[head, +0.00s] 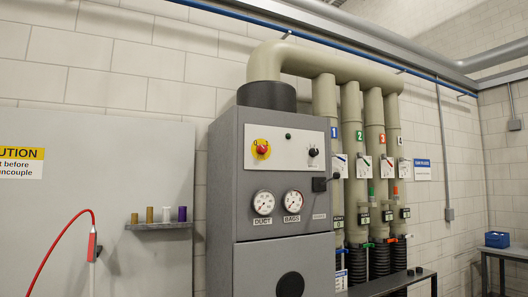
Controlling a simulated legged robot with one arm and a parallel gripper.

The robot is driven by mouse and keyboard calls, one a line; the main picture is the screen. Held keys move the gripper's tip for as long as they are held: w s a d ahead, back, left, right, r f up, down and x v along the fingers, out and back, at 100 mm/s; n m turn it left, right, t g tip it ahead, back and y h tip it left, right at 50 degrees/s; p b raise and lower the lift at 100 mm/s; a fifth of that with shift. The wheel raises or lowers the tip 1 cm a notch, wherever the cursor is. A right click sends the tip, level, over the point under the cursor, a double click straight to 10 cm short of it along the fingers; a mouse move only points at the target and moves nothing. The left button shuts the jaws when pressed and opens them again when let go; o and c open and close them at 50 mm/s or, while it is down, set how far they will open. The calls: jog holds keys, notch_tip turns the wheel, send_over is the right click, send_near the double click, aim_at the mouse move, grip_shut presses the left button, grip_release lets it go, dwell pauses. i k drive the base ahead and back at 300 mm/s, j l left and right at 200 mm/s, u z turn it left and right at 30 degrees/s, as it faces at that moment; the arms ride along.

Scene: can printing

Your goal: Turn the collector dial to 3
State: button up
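A tall grey collector cabinet (225,190) stands in the middle of the head view. Its upper light panel (289,165) carries a small black knob (313,152) at the right, which looks like the dial; its setting is too small to read. A red button on a yellow round plate (262,148) sits at the panel's left. A small dark round fitting (288,136) is between them, a little higher. Below are two round gauges, DUCT (263,203) and BAGS (294,201). My gripper is not in view, and nothing touches the knob.
Several numbered beige pipes (352,110) stand right of the cabinet, with tags and black hoses below. A low dark table (392,284) stands before them. A shelf with spools (160,226) and a red hose (61,236) are at the left. A blue crate (497,239) sits far right.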

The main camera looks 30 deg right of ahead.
aim_at(312, 152)
jog(key=i+l+z, duration=0.15)
jog(key=i+l, duration=0.5)
jog(key=i, duration=0.1)
